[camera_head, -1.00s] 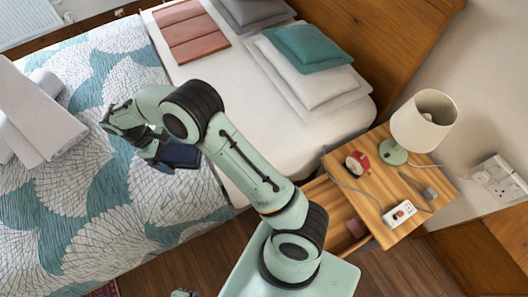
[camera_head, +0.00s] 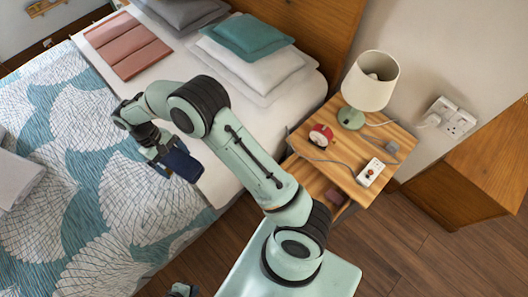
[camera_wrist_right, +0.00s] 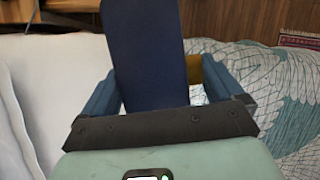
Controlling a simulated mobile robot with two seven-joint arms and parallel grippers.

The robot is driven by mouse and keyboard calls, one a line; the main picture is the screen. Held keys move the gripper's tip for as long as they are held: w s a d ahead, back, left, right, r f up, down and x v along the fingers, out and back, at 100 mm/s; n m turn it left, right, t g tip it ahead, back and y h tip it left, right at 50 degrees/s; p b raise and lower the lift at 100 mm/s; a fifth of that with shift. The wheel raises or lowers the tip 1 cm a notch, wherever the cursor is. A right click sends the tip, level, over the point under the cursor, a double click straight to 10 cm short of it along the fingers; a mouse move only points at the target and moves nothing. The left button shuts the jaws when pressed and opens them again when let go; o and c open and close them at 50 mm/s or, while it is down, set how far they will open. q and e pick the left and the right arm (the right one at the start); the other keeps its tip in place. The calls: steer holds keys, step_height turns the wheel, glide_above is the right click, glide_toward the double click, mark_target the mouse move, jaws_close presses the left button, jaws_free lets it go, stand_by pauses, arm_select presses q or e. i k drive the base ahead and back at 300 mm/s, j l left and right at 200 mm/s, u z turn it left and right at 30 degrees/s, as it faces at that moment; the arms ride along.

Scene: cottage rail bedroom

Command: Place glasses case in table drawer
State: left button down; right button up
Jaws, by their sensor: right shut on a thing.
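The dark blue glasses case (camera_head: 183,166) is held by my right gripper (camera_head: 166,158) above the bed. In the right wrist view the case (camera_wrist_right: 146,50) stands up between the two fingers of the gripper (camera_wrist_right: 158,85). The table drawer (camera_head: 305,173) is pulled out from the wooden bedside table (camera_head: 325,165), to the right of the case and apart from it. My arm hides part of the drawer. A small dark reddish item (camera_head: 336,197) lies in it. My left gripper (camera_head: 184,290) barely shows at the bottom edge, too little to judge its jaws.
The table top carries a lamp (camera_head: 370,82), a red round clock-like item (camera_head: 320,136), a power strip (camera_head: 370,172) and cables. The bed (camera_head: 90,190) fills the left, with pillows (camera_head: 250,62) at its head. Wooden floor (camera_head: 420,245) is clear at the lower right.

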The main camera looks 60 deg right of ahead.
mark_target(311, 187)
steer(key=z, duration=0.45)
steer(key=j+z, duration=0.1)
steer(key=z, duration=0.35)
steer(key=k+z, duration=0.1)
steer(key=z, duration=0.8)
